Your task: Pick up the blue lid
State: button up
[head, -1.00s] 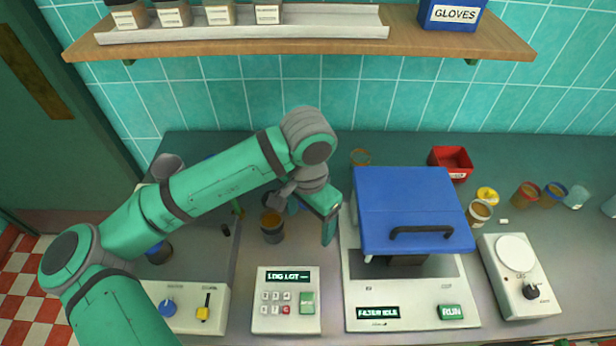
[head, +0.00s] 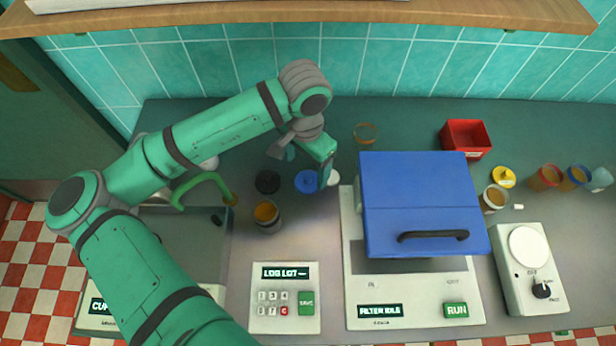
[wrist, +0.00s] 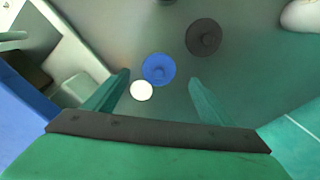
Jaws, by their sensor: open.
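The blue lid (head: 306,181) lies on the counter, partly hidden behind my gripper in the head view. In the wrist view the round blue lid (wrist: 158,69), with a small knob in its middle, shows just beyond and between my fingertips. My gripper (wrist: 158,82) is open and empty, pointing down above the counter; it also shows in the head view (head: 322,170). The lid looks apart from both fingers.
A black lid (head: 267,181) lies left of the blue one. A small white round thing (wrist: 141,90) sits right by the blue lid. A blue-covered machine (head: 420,205) stands close on the right, and an amber-filled jar (head: 267,215) stands in front.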

aim_at(308, 178)
jog(key=shift+w+f, duration=0.1)
jog(key=shift+f, duration=0.45)
jog(key=shift+d+f, duration=0.15)
jog(key=shift+f, duration=0.95)
jog(key=shift+d+f, duration=0.15)
jog(key=shift+f, duration=0.95)
jog(key=c, duration=1.1)
